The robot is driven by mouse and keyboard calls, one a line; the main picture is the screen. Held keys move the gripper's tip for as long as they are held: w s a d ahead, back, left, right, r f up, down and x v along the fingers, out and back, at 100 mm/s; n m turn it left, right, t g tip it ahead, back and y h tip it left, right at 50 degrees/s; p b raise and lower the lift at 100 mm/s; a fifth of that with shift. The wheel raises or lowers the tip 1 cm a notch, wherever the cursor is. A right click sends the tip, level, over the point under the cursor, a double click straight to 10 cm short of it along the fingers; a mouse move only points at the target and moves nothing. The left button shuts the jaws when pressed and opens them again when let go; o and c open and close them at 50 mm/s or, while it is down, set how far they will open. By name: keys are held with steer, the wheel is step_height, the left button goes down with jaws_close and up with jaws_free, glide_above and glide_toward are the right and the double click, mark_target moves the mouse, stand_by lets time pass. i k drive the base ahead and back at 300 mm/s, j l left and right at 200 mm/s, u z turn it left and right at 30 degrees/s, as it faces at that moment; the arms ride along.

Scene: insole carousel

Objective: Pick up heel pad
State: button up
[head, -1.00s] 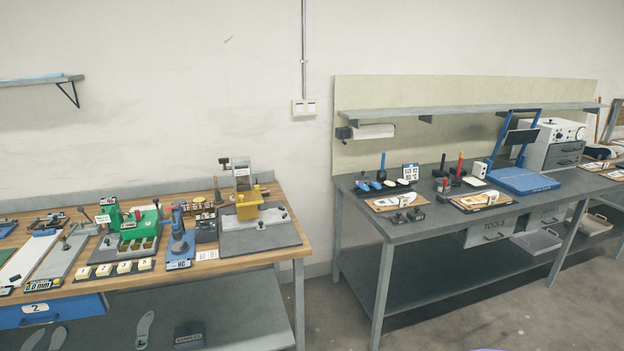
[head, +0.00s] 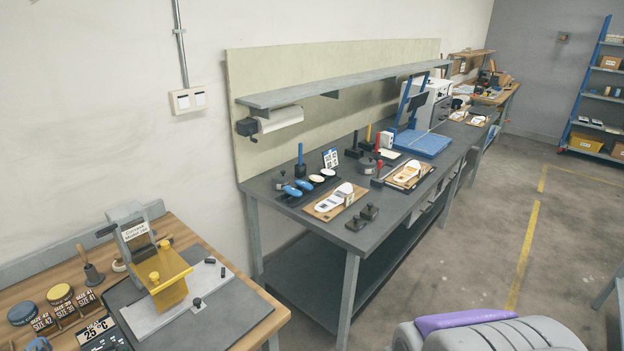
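I cannot make out a heel pad for certain in the head view. On the grey bench, two wooden boards carry white insole-shaped pieces: a nearer board (head: 318,212) and a farther board (head: 399,186). Several small blue and white oval pieces (head: 303,186) lie on a dark tray behind the nearer board; I cannot tell what they are. My gripper is not in view, so its state and anything in it are hidden.
A wooden bench (head: 200,249) with a yellow fixture (head: 165,277) stands at the lower left. The grey bench (head: 265,191) runs back along the wall, under a shelf (head: 340,86). Open floor (head: 470,230) with yellow lines lies right. A blue rack (head: 590,90) stands far right.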

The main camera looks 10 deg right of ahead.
mark_target(314, 177)
steer(key=i+j, duration=0.1)
steer(key=i+l+u, duration=0.1)
steer(key=i+l, duration=0.15)
steer(key=i+l+u, duration=0.15)
steer(key=l, duration=0.25)
steer(key=i+l+u, duration=0.1)
steer(key=i+l, duration=0.15)
steer(key=i+l+u, duration=0.1)
steer(key=l, duration=0.35)
steer(key=i+l+u, duration=0.1)
steer(key=i+l, duration=0.15)
steer(key=i+l+u, duration=0.2)
steer(key=i+l, duration=0.15)
steer(key=l, duration=0.25)
steer(key=i+l, duration=0.15)
steer(key=l, duration=0.15)
steer(key=i+l+u, duration=0.15)
steer(key=l, duration=0.2)
steer(key=i+l+u, duration=0.2)
steer(key=l, duration=0.45)
steer(key=i, duration=0.25)
